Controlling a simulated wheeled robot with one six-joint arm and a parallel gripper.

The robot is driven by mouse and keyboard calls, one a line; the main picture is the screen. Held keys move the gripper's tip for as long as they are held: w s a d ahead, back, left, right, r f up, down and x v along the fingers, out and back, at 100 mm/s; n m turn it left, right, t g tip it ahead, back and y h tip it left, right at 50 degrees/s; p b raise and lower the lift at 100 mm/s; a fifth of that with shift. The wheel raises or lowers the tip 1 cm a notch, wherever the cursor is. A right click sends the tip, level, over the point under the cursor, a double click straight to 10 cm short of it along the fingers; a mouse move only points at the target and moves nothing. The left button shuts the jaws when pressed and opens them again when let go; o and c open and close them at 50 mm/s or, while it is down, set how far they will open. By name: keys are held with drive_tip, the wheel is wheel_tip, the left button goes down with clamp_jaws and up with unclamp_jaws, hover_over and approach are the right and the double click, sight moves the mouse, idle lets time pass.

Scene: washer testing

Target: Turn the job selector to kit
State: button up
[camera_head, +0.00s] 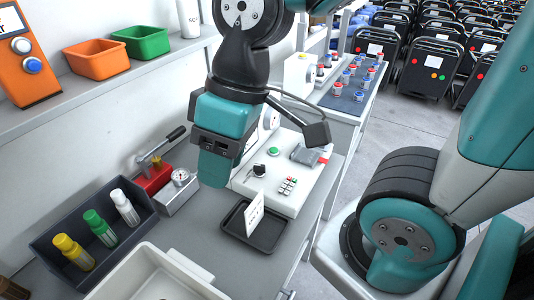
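A white console (282,203) stands on the grey bench, with a black rotary knob (258,170) on its top, which looks like the job selector. Any position marks around the knob are too small to read. My gripper (212,180) points down, just left of the console and the knob. It appears apart from the knob. Its teal fingers are seen edge-on, so the gap between them is hidden. The gripper and wrist hide the console's back left part.
The console also carries a green button (273,151) and a small keypad (288,186). A black tray (269,239) with a white card stands in front. A shelf (110,82) runs above.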

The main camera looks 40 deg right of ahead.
drive_tip(key=w+d+f+h, duration=0.1)
drive_tip(key=w+d+f, duration=0.15)
drive_tip(key=w, duration=0.25)
drive_tip(key=w+d+f, duration=0.1)
drive_tip(key=w+d, duration=0.3)
drive_tip(key=w, duration=0.1)
drive_tip(key=h+b, duration=0.2)
drive_tip(key=h, duration=0.1)
hover_over(263, 166)
wheel_tip(263, 166, down, 10)
drive_tip(key=shift+n, duration=0.4)
wheel_tip(263, 166, down, 16)
drive_tip(key=p, duration=0.2)
drive_tip(key=shift+f+p, duration=0.15)
drive_tip(key=shift+p, duration=0.15)
drive_tip(key=shift+c, duration=0.2)
clamp_jaws()
